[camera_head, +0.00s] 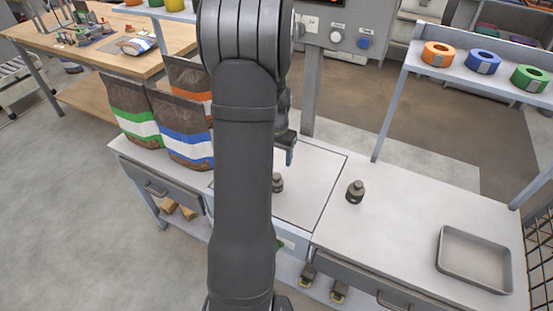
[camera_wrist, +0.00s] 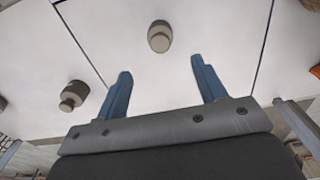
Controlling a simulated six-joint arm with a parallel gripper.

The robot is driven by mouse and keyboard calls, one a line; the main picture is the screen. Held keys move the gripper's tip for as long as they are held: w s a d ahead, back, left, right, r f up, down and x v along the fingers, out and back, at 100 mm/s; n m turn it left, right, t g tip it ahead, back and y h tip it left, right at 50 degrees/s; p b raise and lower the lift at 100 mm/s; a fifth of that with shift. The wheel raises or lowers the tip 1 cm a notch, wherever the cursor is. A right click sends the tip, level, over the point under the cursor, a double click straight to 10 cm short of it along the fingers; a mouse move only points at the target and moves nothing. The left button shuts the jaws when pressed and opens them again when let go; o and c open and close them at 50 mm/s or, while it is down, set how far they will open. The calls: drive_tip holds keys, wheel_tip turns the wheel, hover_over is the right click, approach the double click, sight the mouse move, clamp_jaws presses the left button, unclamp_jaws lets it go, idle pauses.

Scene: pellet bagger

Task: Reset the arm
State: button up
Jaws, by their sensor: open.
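My gripper (camera_wrist: 162,88) is open in the wrist view, with its two blue fingers apart and nothing between them. In the head view a blue fingertip (camera_head: 290,152) shows beside my dark arm, above the scale plate (camera_head: 312,180); the arm hides the rest. A small grey-brown weight (camera_wrist: 160,36) stands on the plate, beyond the fingertips in the wrist view; it is partly hidden by my arm in the head view (camera_head: 278,183). A second, similar weight (camera_head: 355,191) stands on the bench right of the plate, and it also shows in the wrist view (camera_wrist: 74,95).
An empty grey tray (camera_head: 440,262) lies at the bench's right end. Filled bags with green (camera_head: 130,108), blue (camera_head: 182,130) and orange stripes stand at the left. A shelf (camera_head: 470,75) with tape rolls and a control panel post (camera_head: 311,95) rise behind the bench.

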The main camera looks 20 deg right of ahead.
wheel_tip(320, 180, down, 12)
drive_tip(key=shift+r, duration=1.85)
